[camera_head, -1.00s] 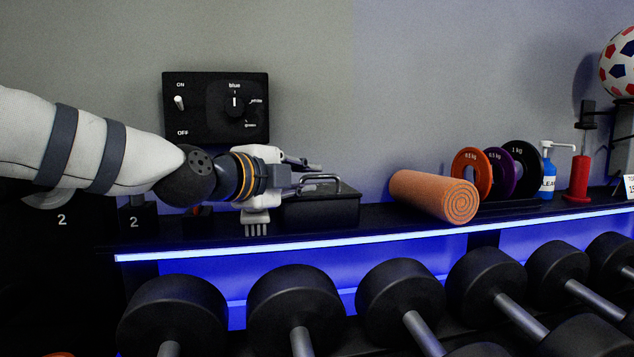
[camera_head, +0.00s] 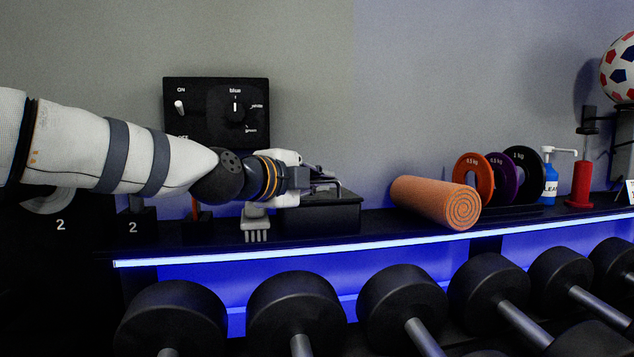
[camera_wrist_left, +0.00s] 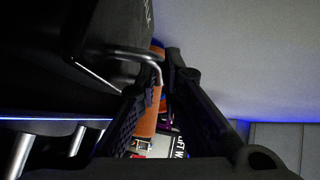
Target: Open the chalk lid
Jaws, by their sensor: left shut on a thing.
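The chalk box is a black box (camera_head: 320,217) on the shelf, left of the middle in the head view. Its flat dark lid (camera_wrist_left: 115,70) carries a bent metal handle (camera_wrist_left: 143,55), seen in the wrist view. My left gripper (camera_head: 330,183) reaches in from the left just above the box and is shut on the handle. In the wrist view its black fingertips (camera_wrist_left: 165,70) meet at the handle's end. The lid appears to lie level on the box. The gripper partly hides the handle in the head view. My right gripper is not in view.
An orange rolled mat (camera_head: 430,202) lies right of the box, with weight discs (camera_head: 485,178) and a blue spray bottle (camera_head: 549,185) beyond. A switch panel (camera_head: 216,112) is on the wall behind.

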